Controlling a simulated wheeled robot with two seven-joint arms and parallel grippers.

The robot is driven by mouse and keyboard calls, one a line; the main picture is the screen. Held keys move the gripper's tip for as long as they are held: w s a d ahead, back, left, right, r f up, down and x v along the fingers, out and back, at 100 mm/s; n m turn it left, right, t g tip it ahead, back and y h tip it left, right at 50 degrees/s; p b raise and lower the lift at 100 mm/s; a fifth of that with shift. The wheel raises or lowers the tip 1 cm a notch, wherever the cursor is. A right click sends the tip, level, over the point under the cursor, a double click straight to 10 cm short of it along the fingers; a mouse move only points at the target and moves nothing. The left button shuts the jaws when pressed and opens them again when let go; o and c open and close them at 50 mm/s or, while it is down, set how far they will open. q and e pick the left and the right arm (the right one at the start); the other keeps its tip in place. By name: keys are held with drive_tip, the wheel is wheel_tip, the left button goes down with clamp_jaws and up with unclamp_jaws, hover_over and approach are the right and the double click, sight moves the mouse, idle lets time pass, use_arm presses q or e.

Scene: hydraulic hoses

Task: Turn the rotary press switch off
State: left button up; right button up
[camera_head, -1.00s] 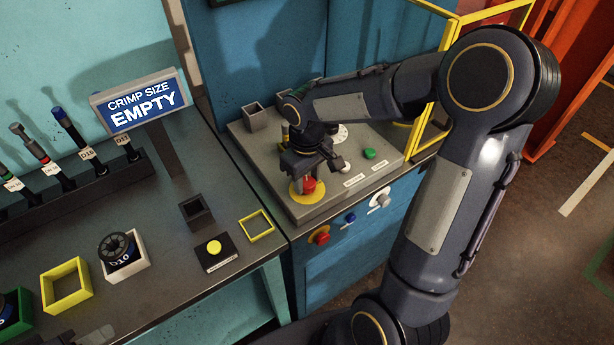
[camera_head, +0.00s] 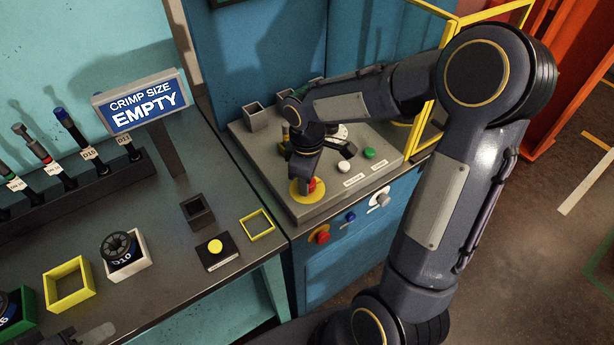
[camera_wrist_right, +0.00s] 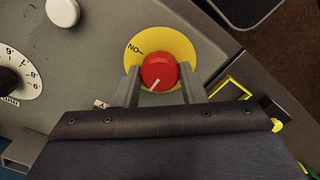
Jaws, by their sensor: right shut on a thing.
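The rotary press switch is a red knob (camera_wrist_right: 158,72) on a round yellow plate (camera_wrist_right: 183,40) in the right wrist view. A white line on the knob points down and left, away from the ON mark at the plate's left. My right gripper (camera_wrist_right: 161,76) is shut on the knob, one finger at each side. In the head view the red knob (camera_head: 313,185) is partly hidden behind my right gripper (camera_head: 306,182), which reaches down onto it at the panel's front left corner. A grey part at the bottom left edge looks like my left gripper (camera_head: 92,335); its jaws are mostly cut off.
The grey panel (camera_head: 290,210) also bears a white button (camera_head: 344,166), a green button (camera_head: 369,153) and a dial (camera_wrist_right: 12,78). A red knob (camera_head: 322,237) sits on the blue front below. A yellow frame (camera_head: 430,125) stands at the right. A sign reads EMPTY (camera_head: 145,103).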

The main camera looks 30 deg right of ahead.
idle(0.3)
drive_tip(key=o, duration=1)
wheel_tip(320, 180, up, 7)
drive_tip(key=shift+r, duration=0.4)
